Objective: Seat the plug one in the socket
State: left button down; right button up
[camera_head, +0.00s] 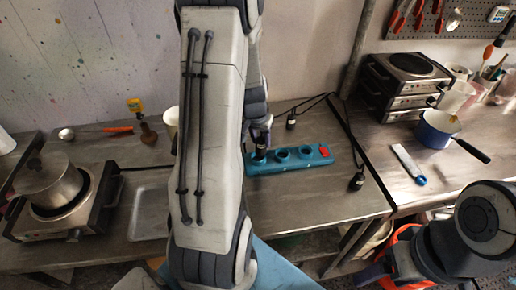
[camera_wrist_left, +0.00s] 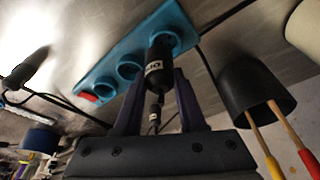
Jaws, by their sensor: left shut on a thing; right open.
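The blue socket strip (camera_head: 318,158) lies on the bench, with round sockets and a red switch at its right end; it also shows in the left wrist view (camera_wrist_left: 104,75). My left gripper (camera_head: 261,134) is over the strip's leftmost socket, shut on a black plug (camera_wrist_left: 158,62) with a white lettered band. The plug's lower end overlaps that socket; whether it is fully in is hidden. Another black plug (camera_head: 357,182) lies right of the strip, and a similar black piece (camera_head: 291,121) lies behind it. My right gripper (camera_head: 376,268) is open at the lower right, partly cut off.
Black cables run behind the strip. A hotplate with a pot (camera_head: 48,180) and a metal tray (camera_head: 149,212) are on the left. A blue pot (camera_head: 436,132) and stacked hotplates (camera_head: 405,80) are on the right bench. A dark cup with tools (camera_wrist_left: 250,88) stands near my left gripper.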

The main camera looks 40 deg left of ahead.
aim_at(258, 147)
pick_arm(q)
jog(key=shift+a+f, duration=0.5)
jog(key=shift+a, duration=0.15)
jog(key=shift+f+b, duration=0.6)
jog(key=shift+f, duration=1.3)
jog(key=shift+f, duration=0.2)
jog(key=shift+c, duration=2.4)
grip_release()
jog(key=shift+r, duration=0.55)
jog(key=p+v, duration=0.1)
jog(key=v, duration=1)
jog(key=shift+s+p, duration=0.2)
jog(key=shift+p, duration=0.2)
